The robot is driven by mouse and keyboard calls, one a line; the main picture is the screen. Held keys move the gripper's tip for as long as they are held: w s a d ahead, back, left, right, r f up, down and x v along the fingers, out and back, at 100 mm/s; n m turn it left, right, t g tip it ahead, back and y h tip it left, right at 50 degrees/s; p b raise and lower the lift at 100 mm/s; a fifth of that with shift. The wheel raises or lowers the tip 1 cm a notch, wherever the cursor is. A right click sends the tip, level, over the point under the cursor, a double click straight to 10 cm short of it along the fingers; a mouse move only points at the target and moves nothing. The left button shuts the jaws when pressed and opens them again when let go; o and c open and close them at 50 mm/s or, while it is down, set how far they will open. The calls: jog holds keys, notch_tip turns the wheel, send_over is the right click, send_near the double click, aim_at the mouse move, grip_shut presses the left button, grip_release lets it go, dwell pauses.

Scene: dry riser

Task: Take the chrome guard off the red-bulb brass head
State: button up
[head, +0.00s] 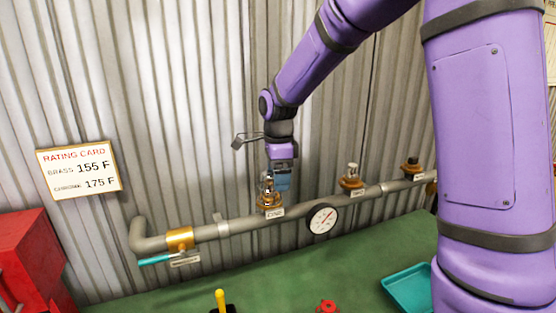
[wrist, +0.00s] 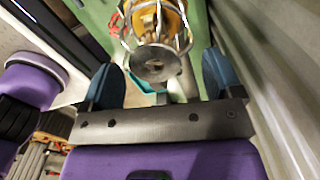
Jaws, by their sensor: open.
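A chrome wire guard (head: 265,188) sits around a brass head (head: 270,208) on the pipe; the bulb's colour cannot be made out. In the wrist view the guard (wrist: 152,62) shows as a cage with a round end plate, and brass (wrist: 158,20) shows through its wires. My gripper (head: 279,183) is just above and beside the guard, pointing down. In the wrist view its blue fingers (wrist: 165,82) are open, one on each side of the guard's end, with visible gaps. The guard is partly hidden by my gripper in the head view.
Two other heads (head: 351,176) (head: 412,166) stand farther right on the grey pipe (head: 240,226). A gauge (head: 322,218) and a teal-handled valve (head: 180,239) are nearby. A teal tray (head: 408,288) lies on the green bench (head: 262,283). A rating card (head: 79,170) hangs left.

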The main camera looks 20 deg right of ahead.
jog(key=shift+f, duration=0.75)
jog(key=c, duration=0.8)
jog(key=shift+c, duration=0.2)
jog(key=shift+r, duration=4.3)
jog(key=shift+r, duration=1.95)
